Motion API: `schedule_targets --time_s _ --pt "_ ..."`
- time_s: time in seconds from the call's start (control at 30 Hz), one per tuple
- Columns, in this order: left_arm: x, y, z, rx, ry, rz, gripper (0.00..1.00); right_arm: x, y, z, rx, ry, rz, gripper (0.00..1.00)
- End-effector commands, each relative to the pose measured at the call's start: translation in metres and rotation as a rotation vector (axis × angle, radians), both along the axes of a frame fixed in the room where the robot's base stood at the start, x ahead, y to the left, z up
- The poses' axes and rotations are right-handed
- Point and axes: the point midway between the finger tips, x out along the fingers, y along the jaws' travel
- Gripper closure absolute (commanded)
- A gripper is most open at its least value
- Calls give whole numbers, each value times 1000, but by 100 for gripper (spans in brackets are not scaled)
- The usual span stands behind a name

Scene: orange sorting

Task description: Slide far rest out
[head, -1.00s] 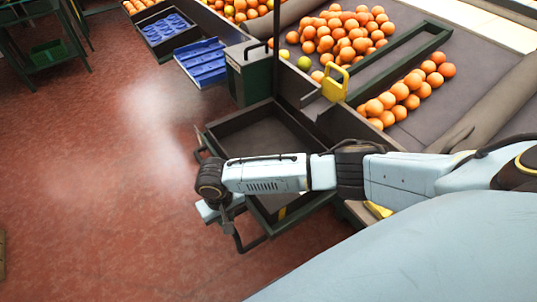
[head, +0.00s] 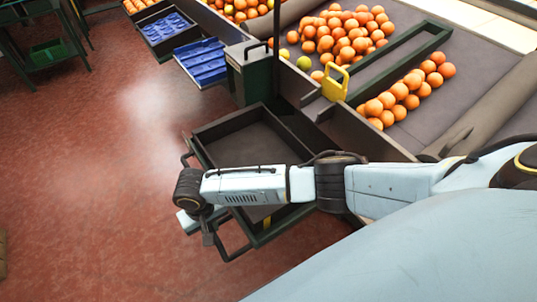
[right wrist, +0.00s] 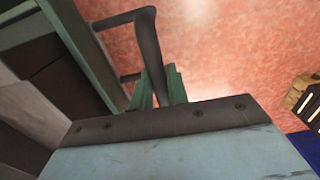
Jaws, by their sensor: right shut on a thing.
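The rest is a dark, shallow tray (head: 241,143) with a green frame, sticking out from the side of the orange table over the red floor. It has a dark bar handle at its far left corner (head: 187,153) and another handle at its near end (head: 232,252). My right gripper (head: 207,238) is shut on the near handle, and my forearm crosses over the tray and hides part of it. In the right wrist view the green fingers (right wrist: 160,88) close around the dark handle bar (right wrist: 150,50). My left gripper is not in view.
Oranges (head: 340,35) lie on the sorting table (head: 440,85) behind a yellow bracket (head: 335,83). A green-grey box (head: 250,75) and blue trays (head: 200,62) stand beyond the rest.

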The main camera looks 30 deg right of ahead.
Motion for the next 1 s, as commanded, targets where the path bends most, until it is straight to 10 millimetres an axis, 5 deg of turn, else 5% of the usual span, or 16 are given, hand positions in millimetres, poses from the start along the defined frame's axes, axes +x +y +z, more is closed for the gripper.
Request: schedule_targets --time_s 0.5,0.53,0.8,1.0 --pt "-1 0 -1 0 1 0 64 -1 29 1 5 -2 1 100" --pt "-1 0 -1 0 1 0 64 -1 28 1 4 -2 1 81" --pt "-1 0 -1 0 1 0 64 -1 26 0 2 -1 0 46" --pt "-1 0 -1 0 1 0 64 -1 26 0 1 -1 0 45"
